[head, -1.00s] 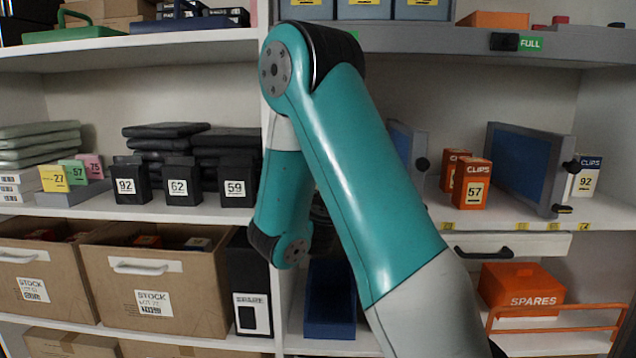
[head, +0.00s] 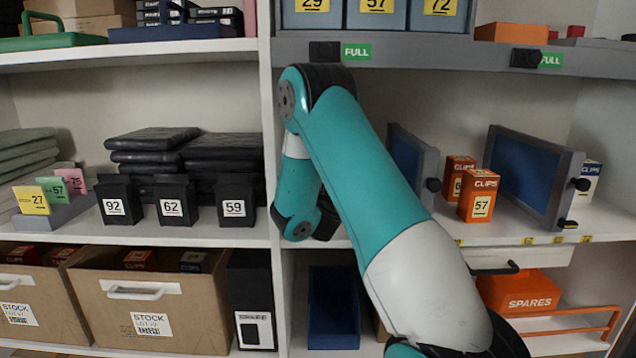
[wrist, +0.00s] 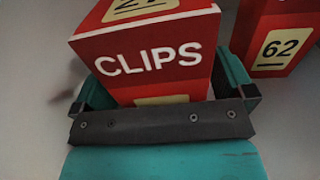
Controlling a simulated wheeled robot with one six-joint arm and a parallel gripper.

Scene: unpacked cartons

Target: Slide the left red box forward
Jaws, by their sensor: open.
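The left red box (wrist: 155,58), marked CLIPS with a partly cut-off yellow number label, fills the middle of the wrist view. My gripper (wrist: 168,88) is open, with one teal finger on each side of the box's lower part. A dark bar of the gripper crosses in front of the box's bottom edge. I cannot tell whether the fingers touch the box. A second red box (wrist: 278,38), labelled 62, stands to the right.
In the head view, orange CLIPS boxes (head: 479,196) stand beside a blue-faced panel (head: 530,176) on the right middle shelf. An upright divider (head: 268,120) separates the bays. Dark boxes (head: 174,203) line the left middle shelf. A blue bin (head: 333,308) sits below.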

